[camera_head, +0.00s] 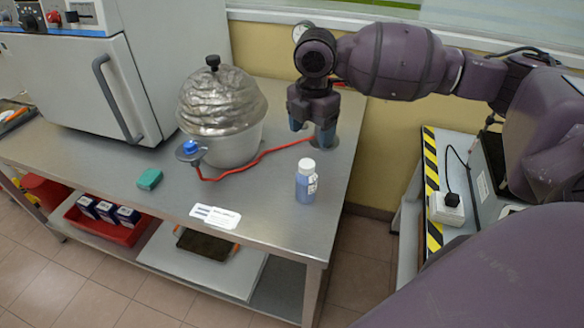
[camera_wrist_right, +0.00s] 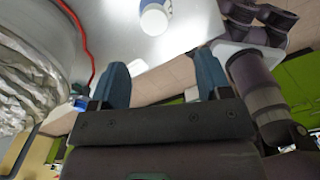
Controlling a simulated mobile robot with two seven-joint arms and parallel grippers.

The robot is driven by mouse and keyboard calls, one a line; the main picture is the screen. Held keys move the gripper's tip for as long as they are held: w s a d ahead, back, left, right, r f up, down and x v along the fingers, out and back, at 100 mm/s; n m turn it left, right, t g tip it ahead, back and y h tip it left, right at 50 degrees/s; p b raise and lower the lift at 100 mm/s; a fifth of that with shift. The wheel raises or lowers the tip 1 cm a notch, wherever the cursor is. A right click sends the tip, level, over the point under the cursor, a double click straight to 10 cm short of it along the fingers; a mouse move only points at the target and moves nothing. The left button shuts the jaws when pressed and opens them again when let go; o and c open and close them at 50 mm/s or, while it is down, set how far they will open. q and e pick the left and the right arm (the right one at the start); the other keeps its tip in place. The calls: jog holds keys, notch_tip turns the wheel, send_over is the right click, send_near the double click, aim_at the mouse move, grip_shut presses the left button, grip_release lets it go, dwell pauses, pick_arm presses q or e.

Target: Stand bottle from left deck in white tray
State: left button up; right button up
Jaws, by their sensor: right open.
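A small bottle (camera_head: 306,184) with a blue body and white cap stands upright on the steel table, near its right end. Its white cap (camera_wrist_right: 154,18) shows at the top of the right wrist view. My right gripper (camera_head: 312,128) is open and empty with its fingers pointing down, behind the bottle and apart from it. Its two blue fingers (camera_wrist_right: 162,84) show spread in the wrist view. A small white box-like holder (camera_head: 446,210) with a dark object in it sits on the striped deck at right; I cannot tell whether it is the white tray. My left gripper is out of view.
A heating mantle (camera_head: 230,148) with a foil-covered top stands left of my gripper, its red cord (camera_head: 265,154) running across the table. A green block (camera_head: 149,179) and white labels (camera_head: 215,216) lie on the steel table (camera_head: 260,195). A white oven (camera_head: 90,85) stands behind left.

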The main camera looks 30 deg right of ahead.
jog(key=shift+w+f, duration=0.25)
jog(key=shift+w, duration=0.15)
send_over(307, 163)
jog(key=f, duration=0.4)
jog(key=shift+s+f+b, duration=0.1)
jog(key=shift+s+b, duration=0.2)
jog(key=shift+b, duration=0.1)
jog(key=shift+f, duration=0.75)
jog(key=f, duration=0.3)
jog(key=f+b, duration=0.1)
jog(key=shift+w+f, duration=0.25)
jog(key=shift+f, duration=0.1)
jog(key=shift+c, duration=0.6)
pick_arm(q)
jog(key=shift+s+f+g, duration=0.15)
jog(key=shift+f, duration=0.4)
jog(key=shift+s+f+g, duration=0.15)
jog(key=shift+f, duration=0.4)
pick_arm(e)
jog(key=shift+r, duration=0.1)
grip_shut()
